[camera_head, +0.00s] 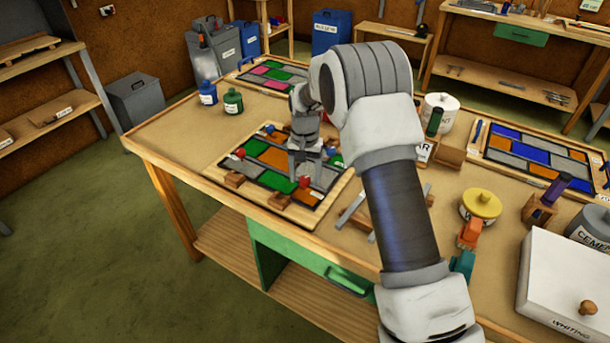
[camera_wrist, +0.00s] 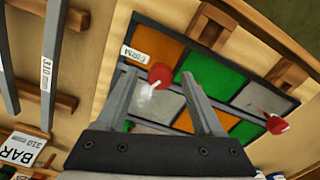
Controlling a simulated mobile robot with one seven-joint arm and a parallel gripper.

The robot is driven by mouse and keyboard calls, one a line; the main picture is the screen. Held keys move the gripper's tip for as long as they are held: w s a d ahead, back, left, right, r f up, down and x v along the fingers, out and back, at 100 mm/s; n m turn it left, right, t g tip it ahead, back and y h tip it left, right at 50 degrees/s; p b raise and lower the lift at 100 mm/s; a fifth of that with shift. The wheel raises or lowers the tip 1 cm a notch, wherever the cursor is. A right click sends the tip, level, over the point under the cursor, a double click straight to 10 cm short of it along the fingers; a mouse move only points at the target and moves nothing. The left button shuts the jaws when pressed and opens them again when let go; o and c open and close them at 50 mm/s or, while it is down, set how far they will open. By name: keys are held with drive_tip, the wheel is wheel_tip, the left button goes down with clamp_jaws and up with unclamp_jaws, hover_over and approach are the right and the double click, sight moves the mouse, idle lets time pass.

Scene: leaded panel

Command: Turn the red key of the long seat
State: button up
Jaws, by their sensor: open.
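A leaded panel (camera_head: 270,156) of orange, green and grey panes lies in a wooden frame on the bench. One red key (camera_head: 305,181) is at its near side, below my gripper (camera_head: 305,172). In the wrist view, a red key (camera_wrist: 160,75) shows between the two fingertips of my gripper (camera_wrist: 158,80), which is open and seems not to touch it. Another red key (camera_wrist: 277,125) is at the right of the wrist view. A further red key (camera_head: 240,153) is at the panel's left side. I cannot tell which seat is the long one.
Wooden blocks (camera_head: 234,180) sit along the frame. Grey metal bars (camera_wrist: 52,60) lie beside the panel. A yellow-lidded tin (camera_head: 481,205) and a white box (camera_head: 565,285) stand at the right.

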clamp_jaws()
idle(0.3)
drive_tip(key=shift+n, duration=0.4)
drive_tip(key=n, duration=0.4)
drive_tip(key=shift+b, duration=0.35)
drive_tip(key=n, duration=1)
drive_tip(key=shift+r+n, duration=0.1)
drive_tip(key=shift+n, duration=0.3)
drive_tip(key=n+p, duration=0.1)
drive_tip(key=n, duration=0.3)
drive_tip(key=shift+n, duration=0.3)
